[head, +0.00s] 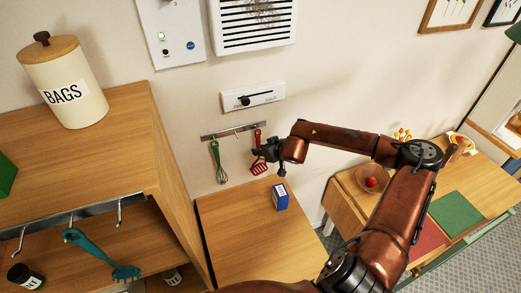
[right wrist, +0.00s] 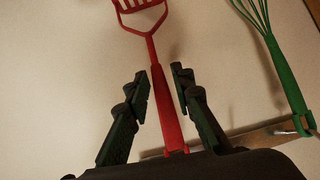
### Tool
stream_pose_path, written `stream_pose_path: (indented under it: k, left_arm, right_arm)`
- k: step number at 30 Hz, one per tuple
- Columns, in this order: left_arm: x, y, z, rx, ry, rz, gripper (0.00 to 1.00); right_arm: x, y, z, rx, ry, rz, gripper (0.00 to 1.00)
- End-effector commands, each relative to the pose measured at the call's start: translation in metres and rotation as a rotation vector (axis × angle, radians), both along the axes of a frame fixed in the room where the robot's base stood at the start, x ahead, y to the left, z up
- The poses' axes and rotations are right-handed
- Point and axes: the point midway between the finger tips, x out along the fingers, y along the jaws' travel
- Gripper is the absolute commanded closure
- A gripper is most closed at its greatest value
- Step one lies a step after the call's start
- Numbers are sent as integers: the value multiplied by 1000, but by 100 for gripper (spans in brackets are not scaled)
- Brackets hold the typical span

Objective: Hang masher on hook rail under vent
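The red masher (head: 259,167) is upright against the wall, head down, its handle top at the right end of the hook rail (head: 222,135) under the vent (head: 253,22). My right gripper (head: 260,153) is at its handle. In the right wrist view my right gripper (right wrist: 161,72) is open, with a finger on each side of the red masher's handle (right wrist: 168,100) and gaps between. The handle's end is hidden by the gripper body, so I cannot tell how it sits on its hook. My left gripper is not in view.
A green whisk (head: 217,163) hangs left of the masher and also shows in the right wrist view (right wrist: 283,70). A blue box (head: 280,197) stands on the counter (head: 240,235) below. A teal utensil (head: 95,250) hangs under the left shelf. A wooden bowl (head: 362,183) is to the right.

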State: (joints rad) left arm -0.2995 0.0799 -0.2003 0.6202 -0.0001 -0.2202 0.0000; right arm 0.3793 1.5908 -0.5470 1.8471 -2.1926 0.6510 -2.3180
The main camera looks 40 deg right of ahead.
Motion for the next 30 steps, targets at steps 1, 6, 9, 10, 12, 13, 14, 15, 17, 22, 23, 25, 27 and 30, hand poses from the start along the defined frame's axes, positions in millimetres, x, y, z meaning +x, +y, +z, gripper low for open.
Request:
stream_pose_path:
  k: [1,6,9,10,12,13,14,15,17,22,23,25,27,30]
  left_arm:
    - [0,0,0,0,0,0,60]
    - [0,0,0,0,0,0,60]
    - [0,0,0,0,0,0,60]
    - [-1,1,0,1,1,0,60]
    - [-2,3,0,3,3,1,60]
    - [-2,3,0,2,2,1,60]
    - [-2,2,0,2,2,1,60]
    - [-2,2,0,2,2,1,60]
    - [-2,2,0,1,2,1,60]
    - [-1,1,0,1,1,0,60]
    - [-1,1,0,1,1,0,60]
    - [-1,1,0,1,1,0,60]
    - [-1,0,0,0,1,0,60]
    - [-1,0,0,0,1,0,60]
  right_arm:
    - [0,0,1,0,-1,0,73]
    - [1,0,1,0,-2,0,68]
    - [0,0,1,0,-1,0,68]
    - [0,0,1,0,-1,0,68]
    - [-1,0,2,-1,-2,1,68]
    - [-2,0,3,-2,-2,0,68]
    - [-3,-1,4,-2,-2,1,68]
    - [-5,-1,6,-3,-2,0,68]
    - [-11,0,10,-4,-1,0,68]
    - [-32,1,28,-7,-1,2,68]
    - [-37,2,32,-8,0,1,68]
    - [-45,2,39,-7,0,1,68]
    - [-54,3,46,-6,1,0,68]
    - [-64,4,55,-7,-1,1,68]
